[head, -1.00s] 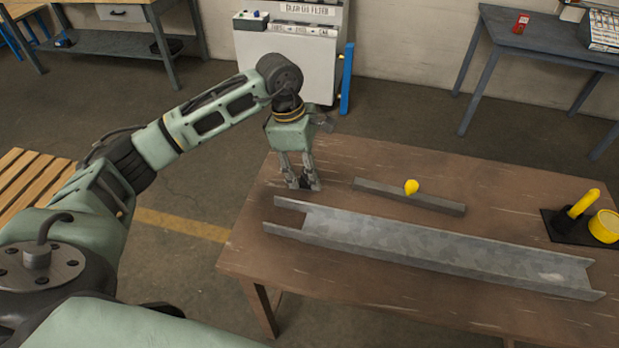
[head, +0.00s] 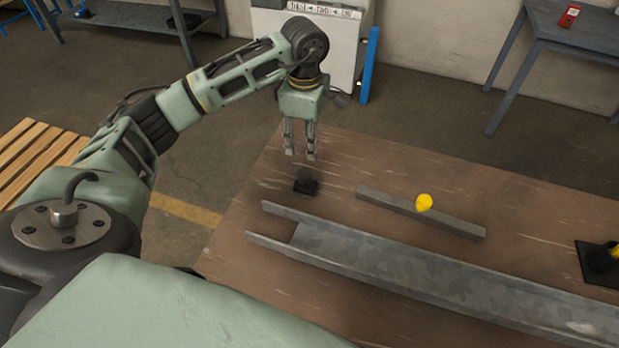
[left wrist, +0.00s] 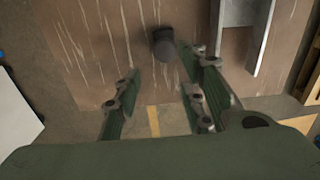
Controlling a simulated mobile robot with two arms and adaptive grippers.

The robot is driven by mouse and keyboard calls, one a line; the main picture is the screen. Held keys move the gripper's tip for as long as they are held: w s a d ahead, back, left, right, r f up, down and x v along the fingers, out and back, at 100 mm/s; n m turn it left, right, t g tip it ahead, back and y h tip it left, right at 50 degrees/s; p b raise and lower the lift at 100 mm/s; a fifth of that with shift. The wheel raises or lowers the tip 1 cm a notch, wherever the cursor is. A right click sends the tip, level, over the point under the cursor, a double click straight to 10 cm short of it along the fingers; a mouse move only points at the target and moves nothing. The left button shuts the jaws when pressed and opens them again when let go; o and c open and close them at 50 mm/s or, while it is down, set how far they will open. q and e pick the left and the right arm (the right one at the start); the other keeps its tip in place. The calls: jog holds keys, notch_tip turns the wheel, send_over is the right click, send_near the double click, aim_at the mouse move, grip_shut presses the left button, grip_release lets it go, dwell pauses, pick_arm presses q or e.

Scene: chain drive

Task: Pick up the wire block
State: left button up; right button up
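A small dark block with a rounded top (head: 306,186), which I take to be the wire block, stands on the brown table near its left end. It also shows in the left wrist view (left wrist: 163,47), just beyond the fingertips. My left gripper (head: 300,155) points down above the block, with a gap between them. Its fingers are apart and nothing is between them, as the left wrist view (left wrist: 158,68) also shows. My right gripper is not in view.
A long grey metal channel (head: 400,262) lies on the table (head: 390,155) close in front of the block. A black base (head: 600,262) stands at the right edge. The table behind the bar is clear.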

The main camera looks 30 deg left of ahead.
aim_at(306, 169)
pick_arm(q)
notch_tip(306, 169, down, 4)
jog(key=b, duration=0.3)
jog(key=shift+r, duration=0.15)
jog(key=shift+f, duration=0.35)
jog(key=shift+w+f, duration=0.1)
jog(key=shift+f, duration=0.35)
notch_tip(306, 169, down, 7)
jog(key=shift+r+p, duration=0.15)
jog(key=shift+p, duration=0.95)
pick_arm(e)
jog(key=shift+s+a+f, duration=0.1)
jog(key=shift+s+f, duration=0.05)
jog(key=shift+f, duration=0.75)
pick_arm(q)
jog(key=shift+c, duration=0.7)
grip_shut()
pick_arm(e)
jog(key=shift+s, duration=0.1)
